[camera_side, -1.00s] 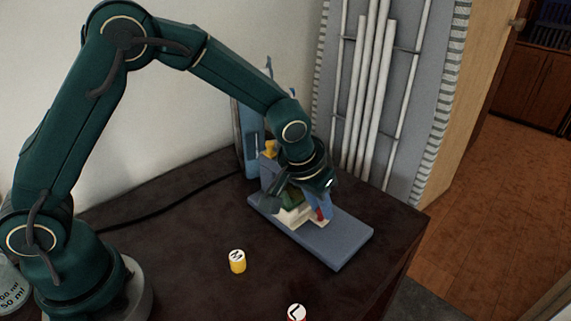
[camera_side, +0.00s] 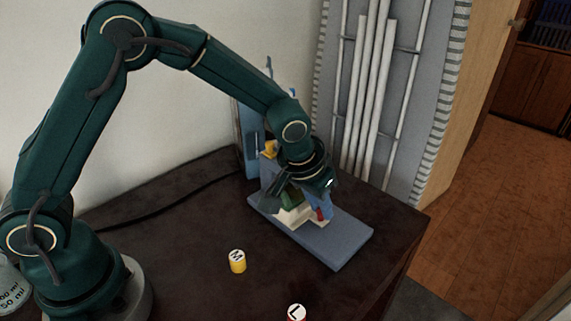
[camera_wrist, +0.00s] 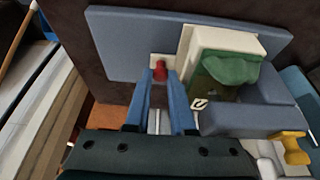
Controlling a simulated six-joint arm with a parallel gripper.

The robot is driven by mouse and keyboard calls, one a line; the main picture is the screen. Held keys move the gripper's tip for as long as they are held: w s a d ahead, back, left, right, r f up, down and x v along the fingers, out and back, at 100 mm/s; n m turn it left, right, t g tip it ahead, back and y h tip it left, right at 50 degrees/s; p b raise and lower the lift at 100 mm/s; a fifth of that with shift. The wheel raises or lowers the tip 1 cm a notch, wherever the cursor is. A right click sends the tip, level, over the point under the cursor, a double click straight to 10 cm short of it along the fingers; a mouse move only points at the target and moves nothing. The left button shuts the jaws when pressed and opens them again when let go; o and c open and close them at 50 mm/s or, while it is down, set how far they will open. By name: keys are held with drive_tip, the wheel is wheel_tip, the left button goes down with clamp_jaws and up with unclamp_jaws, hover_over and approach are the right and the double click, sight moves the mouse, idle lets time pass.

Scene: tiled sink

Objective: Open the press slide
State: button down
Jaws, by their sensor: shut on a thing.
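The press stands on a blue-grey base plate (camera_side: 340,237), also seen in the wrist view (camera_wrist: 120,45). Its slide carries a cream block (camera_side: 293,216) with a crumpled green piece (camera_wrist: 225,70) at it; the cream block also shows in the wrist view (camera_wrist: 222,39). A red knob (camera_wrist: 160,69) stands on a small cream part beside the block. My gripper (camera_wrist: 160,80) has its blue fingers shut on the red knob from above. In the side view my gripper (camera_side: 320,207) is low over the plate, and my wrist hides part of the press.
A yellow part (camera_side: 270,149) sits on the press's upright, also in the wrist view (camera_wrist: 292,148). A yellow cylinder marked M (camera_side: 237,262) and a red-sided piece marked L (camera_side: 296,312) are on the dark table (camera_side: 190,240). The table's right edge is close to the plate.

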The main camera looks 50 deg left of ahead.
drive_tip(key=shift+d, duration=0.1)
idle(0.3)
drive_tip(key=d, duration=0.8)
drive_tip(key=shift+d, duration=0.1)
drive_tip(key=c, duration=1)
unclamp_jaws()
drive_tip(key=shift+c, duration=0.2)
drive_tip(key=shift+v, duration=2.6)
